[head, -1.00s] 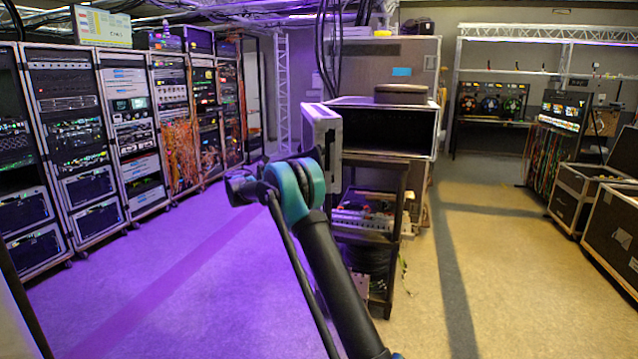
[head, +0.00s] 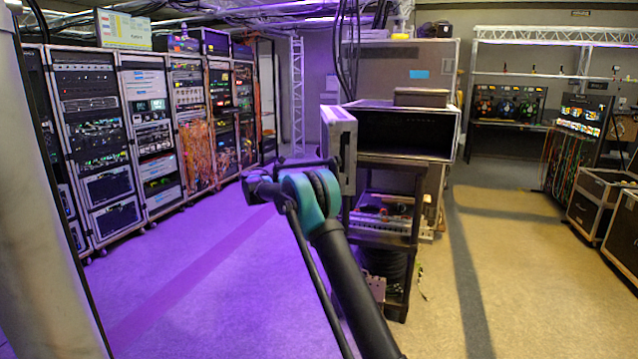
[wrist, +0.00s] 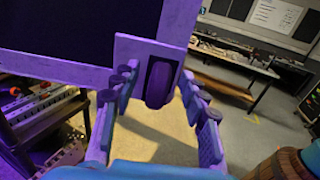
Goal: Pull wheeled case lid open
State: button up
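The wheeled case (head: 452,130) lies with its dark opening facing me, on top of a black shelf rack. Its lid (head: 341,150) stands out from the left side of the opening, seen nearly edge-on in the head view. I cannot tell whether the fingertips touch the plate. In the head view my arm hides the fingers.
The black shelf rack (head: 398,240) below the case holds cables and gear. Equipment racks (head: 92,140) line the left wall. Road cases (head: 600,195) stand at the right. The floor (head: 520,270) is clear at the left and right of the shelf.

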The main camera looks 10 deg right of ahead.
aim_at(332, 144)
jog(key=shift+r, duration=0.1)
notch_tip(332, 144, up, 10)
dwell(0.6)
